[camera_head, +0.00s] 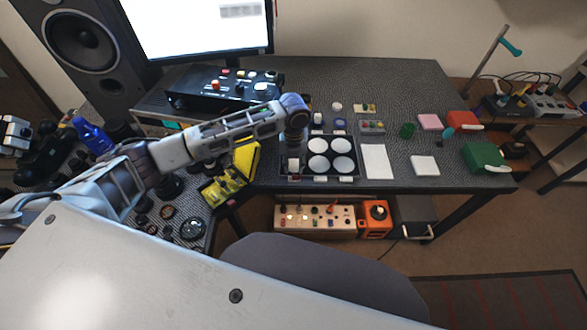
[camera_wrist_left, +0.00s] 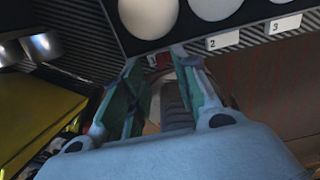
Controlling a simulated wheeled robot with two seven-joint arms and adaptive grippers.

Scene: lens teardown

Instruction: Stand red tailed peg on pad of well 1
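The dark tray (camera_head: 281,166) holds round white pads in wells, and labels 2 and 3 show at its front edge in the left wrist view. The pad of the leftmost well in that view (camera_wrist_left: 148,14) lies just beyond my left fingertips; its label is hidden. My left gripper (camera_head: 293,167) points down at the tray's left end. In the left wrist view (camera_wrist_left: 160,62) its fingers are partly closed around a small dark red piece (camera_wrist_left: 158,61), seemingly the red tailed peg. Most of the peg is hidden. My right gripper is not in view.
A yellow bin (camera_head: 243,160) stands left of the tray. A black control box (camera_head: 225,88) stands behind my left arm. White sheets (camera_head: 376,162), a green box (camera_head: 485,157) and small parts lie to the right. Bare table lies between them.

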